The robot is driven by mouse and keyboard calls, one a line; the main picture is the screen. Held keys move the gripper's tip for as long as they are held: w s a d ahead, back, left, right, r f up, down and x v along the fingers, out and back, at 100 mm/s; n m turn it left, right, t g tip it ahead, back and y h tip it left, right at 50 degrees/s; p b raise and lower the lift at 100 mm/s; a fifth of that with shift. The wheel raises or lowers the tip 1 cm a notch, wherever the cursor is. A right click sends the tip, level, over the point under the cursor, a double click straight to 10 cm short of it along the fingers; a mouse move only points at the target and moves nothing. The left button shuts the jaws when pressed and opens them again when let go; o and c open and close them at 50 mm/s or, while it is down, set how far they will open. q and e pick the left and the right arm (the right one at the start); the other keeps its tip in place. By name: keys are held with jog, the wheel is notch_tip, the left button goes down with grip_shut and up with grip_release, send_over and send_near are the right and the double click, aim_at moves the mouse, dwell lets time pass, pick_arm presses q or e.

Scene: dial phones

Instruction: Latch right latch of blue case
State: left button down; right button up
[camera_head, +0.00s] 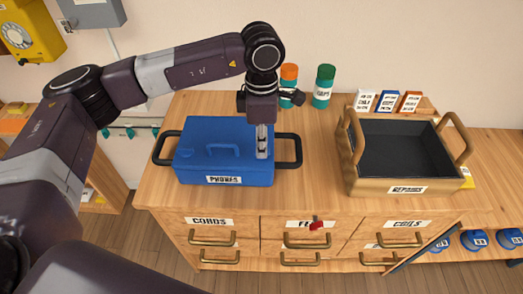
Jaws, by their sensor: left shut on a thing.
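The blue case (206,160), labelled "PHONES", lies on the wooden cabinet top with its lid down. It has a blue handle on the lid and a black loop handle at each end. My left gripper (262,154) points straight down over the right part of the case. Its fingers are shut at the right latch, which they mostly cover, so I cannot tell the latch's position. The left latch does not show clearly. My right gripper is not in view.
A wooden crate (354,171) labelled "REPAIRS" stands to the right, with small boxes (388,101) behind it. Orange-topped and green-topped jars (322,88) stand behind my gripper. A red item (316,225) is at the middle drawer. The cabinet top between case and crate is clear.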

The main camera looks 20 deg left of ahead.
pick_arm(q)
jog(key=shift+m, duration=0.4)
jog(key=c, duration=2)
grip_release()
jog(key=shift+c, duration=0.2)
jog(key=shift+r, duration=0.1)
notch_tip(320, 180, up, 12)
